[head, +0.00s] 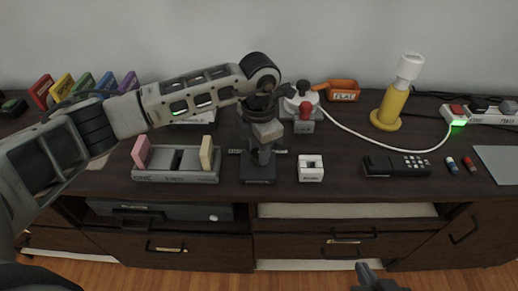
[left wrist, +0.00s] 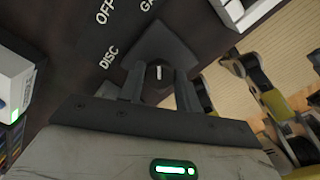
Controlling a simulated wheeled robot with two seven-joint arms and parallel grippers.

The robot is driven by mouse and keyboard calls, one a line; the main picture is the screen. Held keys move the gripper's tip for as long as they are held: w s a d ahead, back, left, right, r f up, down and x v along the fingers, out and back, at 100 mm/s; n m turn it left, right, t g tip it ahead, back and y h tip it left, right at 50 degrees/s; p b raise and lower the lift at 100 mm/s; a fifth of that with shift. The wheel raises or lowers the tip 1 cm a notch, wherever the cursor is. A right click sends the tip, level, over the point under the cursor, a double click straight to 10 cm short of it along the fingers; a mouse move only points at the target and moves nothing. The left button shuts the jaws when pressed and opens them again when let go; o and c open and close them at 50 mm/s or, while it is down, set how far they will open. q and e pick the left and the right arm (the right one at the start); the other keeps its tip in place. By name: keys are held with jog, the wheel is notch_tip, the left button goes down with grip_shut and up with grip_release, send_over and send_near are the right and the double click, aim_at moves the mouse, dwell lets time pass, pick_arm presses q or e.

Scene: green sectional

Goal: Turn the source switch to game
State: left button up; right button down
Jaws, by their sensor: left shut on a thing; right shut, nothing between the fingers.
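The source switch is a dark box (head: 257,174) on the cabinet top, just right of the toaster-like holder. In the left wrist view its black face shows the words OFF, DISC and a partly hidden GA. Its dark round knob (left wrist: 158,74) has a short white mark, nearly upright in that picture. My left gripper (head: 260,152) is over the box, its fingers (left wrist: 160,88) shut on the knob from both sides. My right gripper (head: 372,277) is shut and empty at the bottom of the head view, in front of the cabinet.
A grey holder with pink and cream slabs (head: 175,176) stands left of the switch. A white rocker box (head: 311,168) and a black phone-like handset (head: 396,165) stand right.

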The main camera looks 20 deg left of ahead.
pick_arm(q)
jog(key=shift+r, duration=0.1)
dwell(0.3)
jog(key=o, duration=1)
jog(key=shift+c, duration=0.2)
notch_tip(320, 180, up, 16)
jog(key=shift+b, duration=0.35)
